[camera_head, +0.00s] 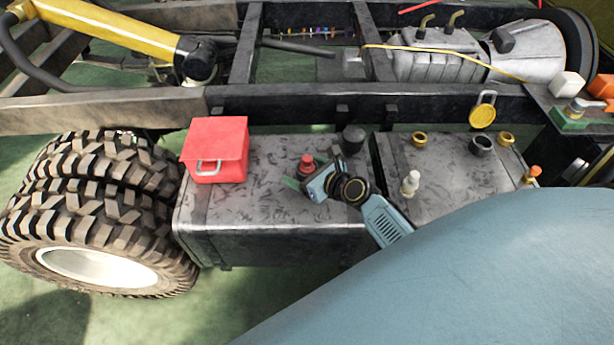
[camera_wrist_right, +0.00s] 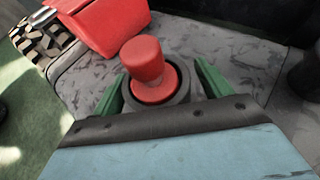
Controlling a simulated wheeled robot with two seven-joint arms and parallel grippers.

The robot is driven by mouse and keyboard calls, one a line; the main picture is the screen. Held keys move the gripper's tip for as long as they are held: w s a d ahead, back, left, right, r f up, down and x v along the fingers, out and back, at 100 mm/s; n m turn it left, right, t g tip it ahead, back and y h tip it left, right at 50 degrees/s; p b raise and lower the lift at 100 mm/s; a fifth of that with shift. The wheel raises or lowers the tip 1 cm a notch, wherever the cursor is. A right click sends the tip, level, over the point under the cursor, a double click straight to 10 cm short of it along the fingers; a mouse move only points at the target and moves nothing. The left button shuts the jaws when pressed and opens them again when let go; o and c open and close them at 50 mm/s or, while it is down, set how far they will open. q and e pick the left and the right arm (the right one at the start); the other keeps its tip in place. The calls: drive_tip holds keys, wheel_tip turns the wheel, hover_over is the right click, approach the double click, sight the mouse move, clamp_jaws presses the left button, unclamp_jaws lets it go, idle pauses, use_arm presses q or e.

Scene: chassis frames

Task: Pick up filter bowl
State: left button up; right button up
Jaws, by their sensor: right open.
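A red stepped knob-like piece (camera_head: 306,164) stands upright on the grey metal tank, with a dark ring around its base. Nothing marks it by name, so I cannot tell for sure that it is the filter bowl. In the right wrist view, this red piece (camera_wrist_right: 147,70) lies between the two green fingers of my right gripper (camera_wrist_right: 160,85). The fingers are apart, one on each side of it, and I cannot tell whether they touch it. In the head view, my right gripper (camera_head: 303,175) is low over the tank, beside the red piece. My left gripper is not in view.
A red box (camera_head: 216,150) with a metal handle sits left on the tank (camera_head: 265,215). A black cylinder (camera_head: 353,139) stands behind the gripper. A pale small bottle-shaped piece (camera_head: 410,183) and brass rings (camera_head: 419,139) are on the right tank. Large tyres (camera_head: 95,215) stand left.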

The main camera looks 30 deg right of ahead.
drive_tip(key=shift+w+a+f, duration=0.1)
drive_tip(key=shift+w+f, duration=0.05)
drive_tip(key=shift+w, duration=0.15)
drive_tip(key=c, duration=1.2)
